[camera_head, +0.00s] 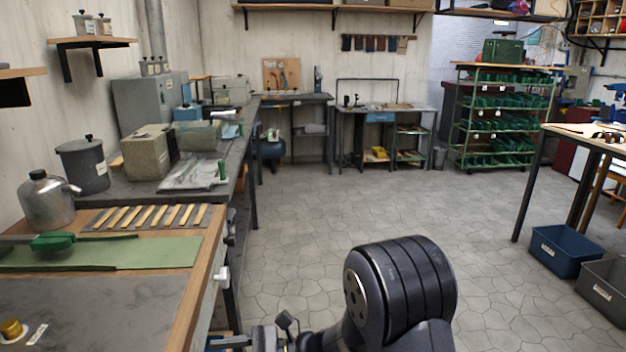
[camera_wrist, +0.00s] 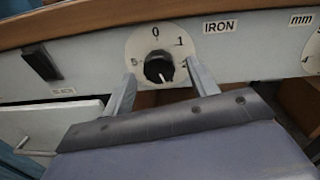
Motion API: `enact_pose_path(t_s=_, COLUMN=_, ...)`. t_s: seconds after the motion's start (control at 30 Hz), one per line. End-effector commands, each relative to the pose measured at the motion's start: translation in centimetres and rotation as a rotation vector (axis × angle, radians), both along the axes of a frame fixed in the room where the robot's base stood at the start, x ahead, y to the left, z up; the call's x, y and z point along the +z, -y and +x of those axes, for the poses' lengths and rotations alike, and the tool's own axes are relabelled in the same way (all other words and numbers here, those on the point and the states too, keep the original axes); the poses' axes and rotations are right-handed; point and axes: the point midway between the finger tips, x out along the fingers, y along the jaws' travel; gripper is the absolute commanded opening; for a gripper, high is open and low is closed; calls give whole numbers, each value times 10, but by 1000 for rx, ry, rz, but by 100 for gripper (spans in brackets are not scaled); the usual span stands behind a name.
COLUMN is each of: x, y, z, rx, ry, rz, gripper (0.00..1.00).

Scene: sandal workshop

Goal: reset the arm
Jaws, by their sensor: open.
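My gripper (camera_wrist: 161,72) is open in the wrist view. Its two grey fingers stand apart on either side of a black dial knob (camera_wrist: 158,68) on a light front panel. I cannot tell if they touch the knob. The knob sits on a round cream scale with a 0 at the top and a 1 to its right; its white mark points downward. A label beside it reads IRON. Nothing is held between the fingers. In the head view, my arm is bent low at the bottom, right of the wooden workbench (camera_head: 190,285).
The workbench carries a green mat (camera_head: 150,254), a row of wooden strips (camera_head: 150,216) and a metal jug (camera_head: 46,203). A second dial (camera_wrist: 314,55) shows at the right of the panel. Blue (camera_head: 565,250) and grey bins (camera_head: 603,290) stand at right. The middle floor is clear.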

Motion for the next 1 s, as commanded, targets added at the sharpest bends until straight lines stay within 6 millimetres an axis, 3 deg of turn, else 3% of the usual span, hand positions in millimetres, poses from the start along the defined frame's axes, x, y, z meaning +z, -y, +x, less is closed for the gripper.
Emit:
enact_pose_path(t_s=0.57, x=1, y=94, z=14, rx=-4, ry=-2, rz=0, gripper=56)
enact_pose_path(t_s=1.0, x=0, y=19, z=1, rx=6, ry=1, rz=1, gripper=56)
